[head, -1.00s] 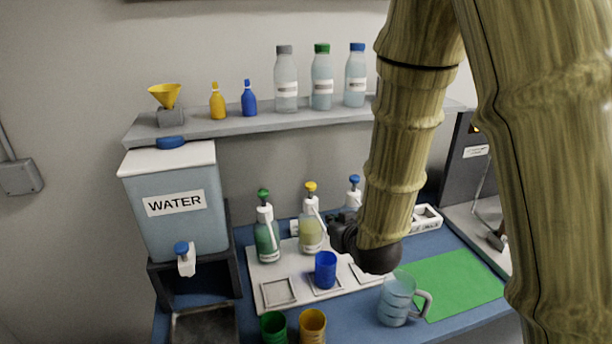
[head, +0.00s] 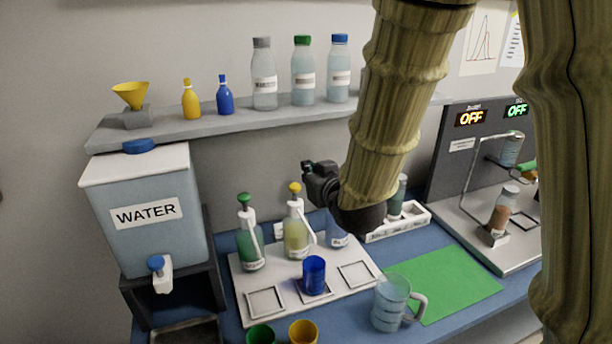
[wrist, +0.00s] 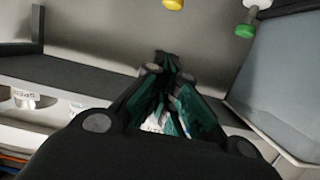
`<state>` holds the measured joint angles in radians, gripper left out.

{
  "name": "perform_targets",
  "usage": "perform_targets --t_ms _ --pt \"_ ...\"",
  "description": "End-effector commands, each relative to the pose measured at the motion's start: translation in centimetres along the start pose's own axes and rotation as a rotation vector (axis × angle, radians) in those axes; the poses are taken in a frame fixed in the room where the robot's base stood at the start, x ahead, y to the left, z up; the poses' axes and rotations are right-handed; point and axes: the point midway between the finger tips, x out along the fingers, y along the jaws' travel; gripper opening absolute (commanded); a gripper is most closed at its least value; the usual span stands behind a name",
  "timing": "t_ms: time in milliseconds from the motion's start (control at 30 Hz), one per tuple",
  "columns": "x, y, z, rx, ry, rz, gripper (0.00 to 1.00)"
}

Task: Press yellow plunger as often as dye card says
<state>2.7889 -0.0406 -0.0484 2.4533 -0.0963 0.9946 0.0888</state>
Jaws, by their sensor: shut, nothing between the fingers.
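My gripper (head: 308,171) is shut and empty. In the head view it is up near the yellow plunger (head: 295,188), a little above and to the right of it. The yellow plunger tops a pump bottle of yellowish liquid (head: 296,238) on a white tray (head: 244,288). A blue cup (head: 314,274) stands in front of that bottle. In the wrist view the shut fingers (wrist: 168,62) point toward the wall, and the yellow plunger (wrist: 173,4) is at the top edge, apart from them. I cannot make out a readable dye card.
A green-topped pump bottle (head: 250,243) stands left, and a blue pump bottle (head: 337,228) right, partly hidden by my arm. A clear jug (head: 391,304), green mat (head: 443,282) and water tank (head: 142,250) are near. A shelf (head: 170,127) with bottles is above.

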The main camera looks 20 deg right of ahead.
Motion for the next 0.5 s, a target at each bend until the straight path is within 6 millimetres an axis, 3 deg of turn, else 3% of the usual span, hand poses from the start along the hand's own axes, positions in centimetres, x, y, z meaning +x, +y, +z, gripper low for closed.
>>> perform_targets --t_ms 500 --pt "6.1 0.2 -0.1 0.001 -0.001 0.004 0.0"
